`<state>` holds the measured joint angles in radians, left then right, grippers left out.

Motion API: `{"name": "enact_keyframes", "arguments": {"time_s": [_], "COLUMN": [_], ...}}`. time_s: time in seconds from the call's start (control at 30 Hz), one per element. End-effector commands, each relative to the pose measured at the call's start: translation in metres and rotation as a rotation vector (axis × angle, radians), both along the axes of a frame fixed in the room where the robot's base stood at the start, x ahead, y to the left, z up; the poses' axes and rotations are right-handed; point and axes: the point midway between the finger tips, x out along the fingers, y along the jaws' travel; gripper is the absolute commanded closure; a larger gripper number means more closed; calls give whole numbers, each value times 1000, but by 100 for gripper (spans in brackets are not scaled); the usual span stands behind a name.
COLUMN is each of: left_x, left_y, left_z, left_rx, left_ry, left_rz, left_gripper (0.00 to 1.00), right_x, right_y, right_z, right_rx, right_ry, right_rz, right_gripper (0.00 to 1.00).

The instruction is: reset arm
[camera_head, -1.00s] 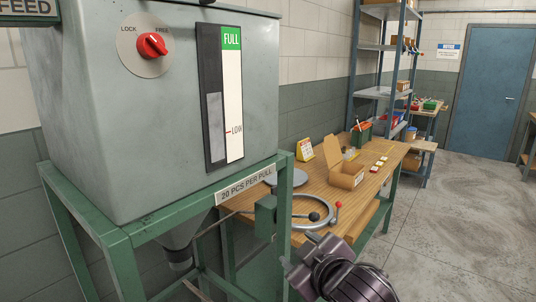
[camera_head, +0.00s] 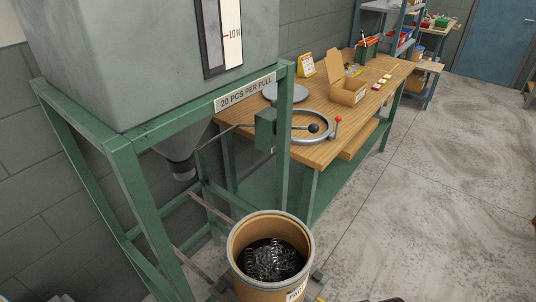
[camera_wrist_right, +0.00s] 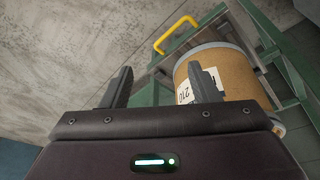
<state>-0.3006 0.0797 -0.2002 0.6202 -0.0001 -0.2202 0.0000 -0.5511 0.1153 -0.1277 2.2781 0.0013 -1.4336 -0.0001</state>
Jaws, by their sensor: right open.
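My right gripper (camera_wrist_right: 160,88) shows in the right wrist view with its two dark fingers apart and nothing between them. Beyond it stands a brown fibre drum (camera_wrist_right: 233,72) with a white label, behind the right-hand finger. In the head view the drum (camera_head: 303,255) is at the bottom middle, with a heap of metal springs (camera_head: 268,260) inside. Neither gripper's fingers can be made out in the head view.
A grey hopper (camera_head: 120,60) on a green frame (camera_head: 122,165) fills the left. A wooden workbench (camera_head: 345,110) stands behind, with a metal ring (camera_head: 312,138) and an open cardboard box (camera_head: 347,93). A yellow handle (camera_wrist_right: 177,33) is near the drum. The floor at right is clear.

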Motion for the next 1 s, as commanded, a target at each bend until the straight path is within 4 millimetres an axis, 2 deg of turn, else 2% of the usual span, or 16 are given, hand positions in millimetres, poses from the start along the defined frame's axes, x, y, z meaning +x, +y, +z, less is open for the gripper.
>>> {"name": "enact_keyframes", "arguments": {"time_s": [0.03, 0.17, 0.27, 0.43, 0.5, 0.57, 0.7, 0.83, 0.9, 1.0], "left_x": [0, 0, 1, 0, 0, 0, 1, 1, 1, 1], "left_y": [0, 0, 0, 0, 0, 0, 0, 0, 0, 0], "left_z": [0, 0, 0, 0, 0, 0, 0, 0, 0, 0], "left_rx": [0, 0, 0, 0, 0, 0, 0, 0, 0, 1], "left_ry": [0, 0, -1, 0, 0, 0, -1, -1, -1, -1], "left_rz": [0, 0, 0, 0, 0, 0, 0, 0, 0, 0], "left_gripper": [64, 64, 64, 64, 64, 64, 64, 64, 64, 64], "right_x": [1, 4, 0, -26, -45, -65, -119, -171, -194, -216], "right_y": [0, 1, 2, -1, -4, -7, -16, -26, -31, -35], "right_z": [-18, -67, -114, -216, -256, -288, -351, -389, -401, -411], "right_rx": [-1, -2, -3, -6, -9, -10, -15, -19, -20, -21], "right_ry": [11, 28, 45, 86, 102, 116, 147, 171, 179, 186], "right_rz": [1, 4, 8, 15, 18, 22, 30, 35, 38, 40], "right_gripper": [45, 45, 45, 45, 45, 45, 45, 45, 45, 45]}}
